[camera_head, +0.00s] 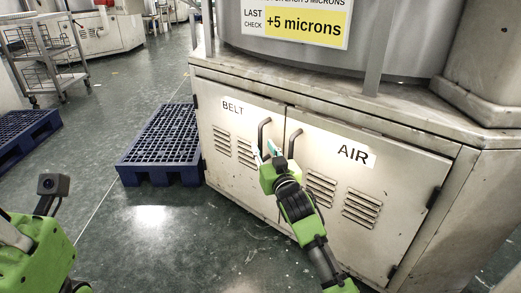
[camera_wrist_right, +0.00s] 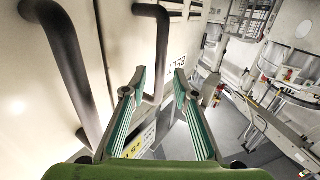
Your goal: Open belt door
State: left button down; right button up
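The belt door (camera_head: 237,152) is the left door of the grey cabinet, with a "BELT" label and vent slots, and it looks shut. Its dark handle (camera_head: 263,132) is a vertical bar near its right edge. My right gripper (camera_head: 265,152) is at the lower part of this handle, its teal fingers apart. In the right wrist view the belt handle (camera_wrist_right: 162,50) shows between the open fingertips (camera_wrist_right: 158,82); whether it touches them I cannot tell. My left arm is at the lower left of the head view; its fingers do not show.
The air door (camera_head: 370,190) is beside the belt door, with its own handle (camera_head: 293,145) close to my right gripper; this handle is also at left in the wrist view (camera_wrist_right: 65,70). A blue pallet (camera_head: 160,140) lies on the floor left of the cabinet. A wire cart (camera_head: 45,55) stands farther back.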

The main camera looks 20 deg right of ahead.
aim_at(260, 143)
jog(key=shift+w+b, duration=0.65)
jog(key=shift+w, duration=1.25)
grip_shut()
jog(key=shift+a, duration=0.15)
